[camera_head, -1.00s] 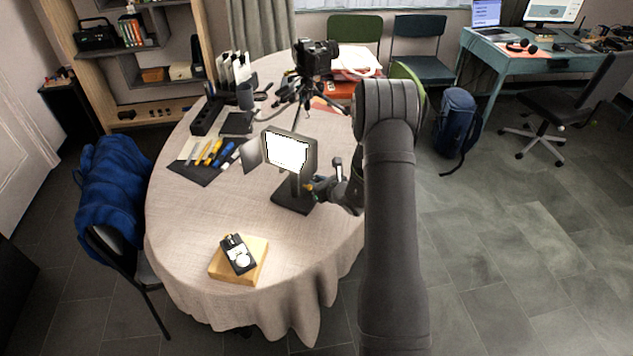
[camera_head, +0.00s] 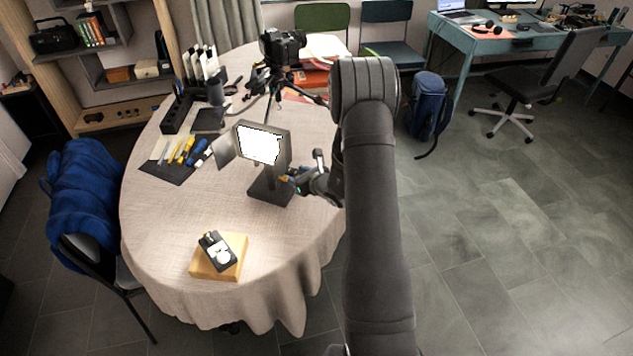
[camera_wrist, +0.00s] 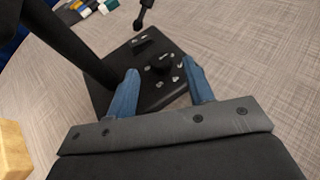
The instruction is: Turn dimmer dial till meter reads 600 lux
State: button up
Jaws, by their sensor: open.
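The lamp with a bright square panel (camera_head: 262,146) stands on a dark base (camera_head: 262,196) on the round table. In the wrist view, a small black dial (camera_wrist: 158,65) rises from the base plate (camera_wrist: 104,97), with pale marks around it. My gripper (camera_wrist: 161,67) is open, its two blue fingers on either side of the dial; I cannot tell whether they touch it. In the head view my gripper (camera_head: 290,178) is at the right side of the lamp base. The meter (camera_head: 216,250) lies on a wooden block (camera_head: 232,270) at the table's front; its reading is too small to read.
A camera on a tripod (camera_head: 282,48) stands behind the lamp. Pens on a dark mat (camera_head: 167,172) lie left of it, near a black organizer (camera_head: 176,114). A chair with a blue jacket (camera_head: 82,190) is at the left. The cloth between lamp and meter is clear.

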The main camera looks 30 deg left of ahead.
aim_at(291, 172)
jog(key=v, duration=1.4)
jog(key=shift+r, duration=0.1)
jog(key=x, duration=1.7)
jog(key=shift+w+a, duration=0.1)
jog(key=shift+w, duration=0.05)
jog(key=shift+n+g+y, duration=0.3)
jog(key=shift+n+g, duration=0.5)
jog(key=shift+g, duration=0.1)
jog(key=v, duration=1.7)
jog(key=shift+s+a+r+m+t+h, duration=0.1)
jog(key=shift+s+a+m+t+h, duration=0.2)
jog(key=shift+s+m+t, duration=0.4)
jog(key=shift+s+a+m+t+h, duration=0.15)
jog(key=shift+s+a+m+t, duration=0.3)
jog(key=shift+s, duration=0.4)
jog(key=shift+s+a+r+m+t+h, duration=0.2)
jog(key=shift+s+m+t, duration=0.25)
jog(key=shift+s+t, duration=0.3)
